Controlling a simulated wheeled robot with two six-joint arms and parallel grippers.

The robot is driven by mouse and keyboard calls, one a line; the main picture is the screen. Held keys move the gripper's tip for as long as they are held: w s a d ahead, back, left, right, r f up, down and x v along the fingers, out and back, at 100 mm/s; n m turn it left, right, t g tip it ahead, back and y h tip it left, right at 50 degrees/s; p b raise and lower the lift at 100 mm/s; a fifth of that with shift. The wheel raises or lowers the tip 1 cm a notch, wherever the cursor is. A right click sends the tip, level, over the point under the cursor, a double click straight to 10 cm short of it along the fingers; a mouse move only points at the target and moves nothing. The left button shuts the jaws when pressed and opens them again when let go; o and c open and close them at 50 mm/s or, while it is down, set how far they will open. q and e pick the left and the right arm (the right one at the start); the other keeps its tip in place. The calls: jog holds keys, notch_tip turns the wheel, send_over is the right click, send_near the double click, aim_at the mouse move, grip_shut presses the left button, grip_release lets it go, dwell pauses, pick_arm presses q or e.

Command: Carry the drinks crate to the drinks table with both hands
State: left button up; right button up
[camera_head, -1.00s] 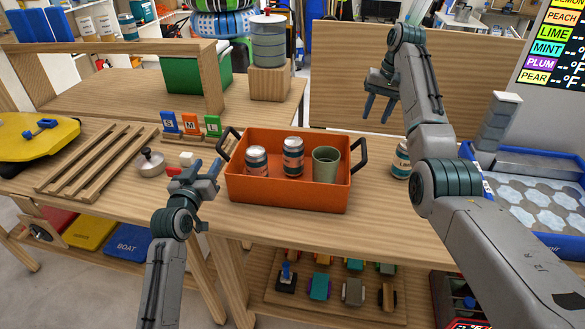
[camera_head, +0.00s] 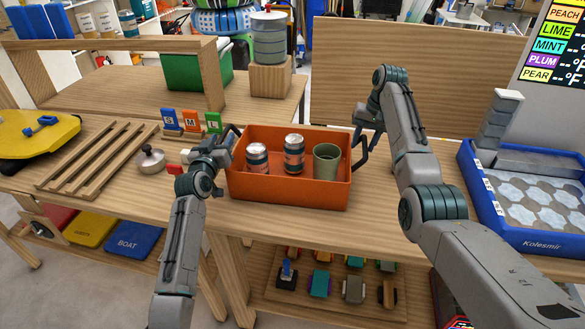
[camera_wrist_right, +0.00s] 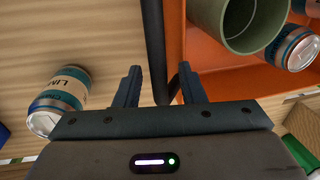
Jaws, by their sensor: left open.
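The orange drinks crate (camera_head: 290,193) stands on the wooden table with two cans (camera_head: 294,153) and a green cup (camera_head: 326,162) inside. It has a black handle at each end. My left gripper (camera_head: 226,142) is open at the left handle, partly covering it; I cannot tell whether they touch. My right gripper (camera_head: 366,136) is at the right handle (camera_head: 361,155). In the right wrist view its fingers (camera_wrist_right: 158,85) are apart, with the black handle (camera_wrist_right: 154,45) running between them. I cannot tell which surface is the drinks table.
A blue ice bin (camera_head: 520,236) is at the right. A slatted rack (camera_head: 100,160) and a round-knobbed metal lid (camera_head: 150,160) lie left of the crate.

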pick_arm(q)
grip_shut()
pick_arm(e)
grip_shut()
